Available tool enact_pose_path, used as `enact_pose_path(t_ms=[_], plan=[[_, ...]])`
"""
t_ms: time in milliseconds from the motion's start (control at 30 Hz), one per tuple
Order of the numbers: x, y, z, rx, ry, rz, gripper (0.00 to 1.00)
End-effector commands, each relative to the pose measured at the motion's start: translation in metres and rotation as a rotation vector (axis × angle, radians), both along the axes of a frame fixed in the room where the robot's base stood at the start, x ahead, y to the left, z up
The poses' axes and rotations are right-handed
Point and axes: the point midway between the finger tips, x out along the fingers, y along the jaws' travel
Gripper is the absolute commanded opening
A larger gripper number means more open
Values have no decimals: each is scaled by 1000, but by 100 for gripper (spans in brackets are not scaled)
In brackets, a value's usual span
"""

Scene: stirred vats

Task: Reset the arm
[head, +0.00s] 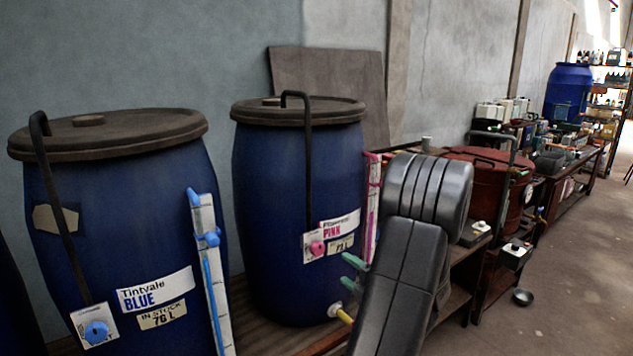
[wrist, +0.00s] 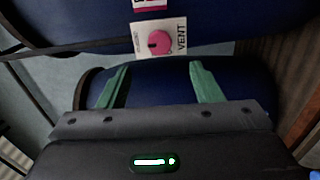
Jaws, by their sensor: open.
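My gripper (head: 346,271) has green fingers and is open and empty in front of the lower right side of the blue drum labelled PINK (head: 275,220). My arm comes up from the bottom of the head view and hides what lies behind it. In the wrist view both green fingers of my gripper (wrist: 159,68) stand apart against the dark blue drum wall. A pink round knob (wrist: 159,42) on a white VENT plate (wrist: 142,33) shows beyond the fingertips. The knob also shows in the head view (head: 317,247). I cannot tell whether the fingers touch the drum.
A drum labelled Tintvale BLUE (head: 110,230) stands at left with a blue knob (head: 96,332) and a sight gauge (head: 212,265). A pink-edged gauge (head: 372,200) and yellow spout (head: 341,314) are close to my arm. Floor (head: 580,290) at right is mostly clear.

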Motion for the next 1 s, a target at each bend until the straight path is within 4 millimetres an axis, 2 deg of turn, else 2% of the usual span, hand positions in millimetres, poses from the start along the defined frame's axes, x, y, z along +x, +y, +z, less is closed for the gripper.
enact_pose_path(t_ms=[133, 833, 1000], plan=[[-19, -14, -1, 0, 0, -1, 59], [95, 71, 3, 0, 0, 5, 59], [95, 69, 0, -110, -81, 1, 59]])
